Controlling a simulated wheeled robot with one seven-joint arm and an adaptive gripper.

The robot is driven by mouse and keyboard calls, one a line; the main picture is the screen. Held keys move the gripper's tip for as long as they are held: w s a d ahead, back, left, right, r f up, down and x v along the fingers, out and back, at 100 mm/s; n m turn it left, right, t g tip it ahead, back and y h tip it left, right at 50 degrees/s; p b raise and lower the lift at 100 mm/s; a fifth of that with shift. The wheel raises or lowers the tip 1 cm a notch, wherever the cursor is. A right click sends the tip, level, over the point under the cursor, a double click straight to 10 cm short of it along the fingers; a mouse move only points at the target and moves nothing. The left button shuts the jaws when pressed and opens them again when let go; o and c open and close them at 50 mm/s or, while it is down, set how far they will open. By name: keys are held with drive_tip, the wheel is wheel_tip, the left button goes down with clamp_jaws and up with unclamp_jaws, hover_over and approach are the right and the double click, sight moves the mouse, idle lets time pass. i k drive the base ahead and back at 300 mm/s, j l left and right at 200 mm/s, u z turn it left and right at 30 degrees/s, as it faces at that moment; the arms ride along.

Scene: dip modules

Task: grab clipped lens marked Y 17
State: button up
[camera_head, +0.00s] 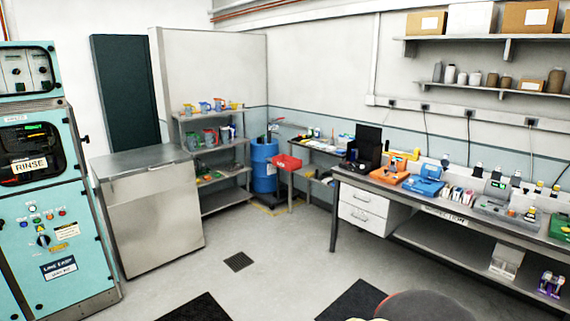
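I cannot make out a clipped lens or a Y 17 marking in the head view; at this distance the labels on the small items are too small to read. The long workbench (382,190) at the right carries several small devices and parts. Among them are an orange device (391,172), a blue device (425,181), a row of small white and red items (458,195) and a grey unit (493,206). My gripper is not in view.
A teal machine marked RINSE (70,220) and a steel cabinet (150,215) stand at the left. A shelf rack (222,172), a blue drum (263,165) and a red bin (287,162) are at the back. The middle floor (270,250) is clear. A dark rounded object (430,306) is at the bottom edge.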

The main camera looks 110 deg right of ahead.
sight(393, 167)
drive_tip(key=z, duration=4.6)
drive_tip(key=i+u, duration=0.1)
drive_tip(key=i, duration=2.2)
drive_tip(key=i+z, duration=0.15)
drive_tip(key=i, duration=0.65)
drive_tip(key=i+j, duration=0.15)
drive_tip(key=i, duration=0.6)
drive_tip(key=i+j+z, duration=0.1)
drive_tip(key=i+z, duration=0.15)
drive_tip(key=i, duration=0.2)
drive_tip(key=i+j+z, duration=0.3)
drive_tip(key=i, duration=0.2)
drive_tip(key=l, duration=0.1)
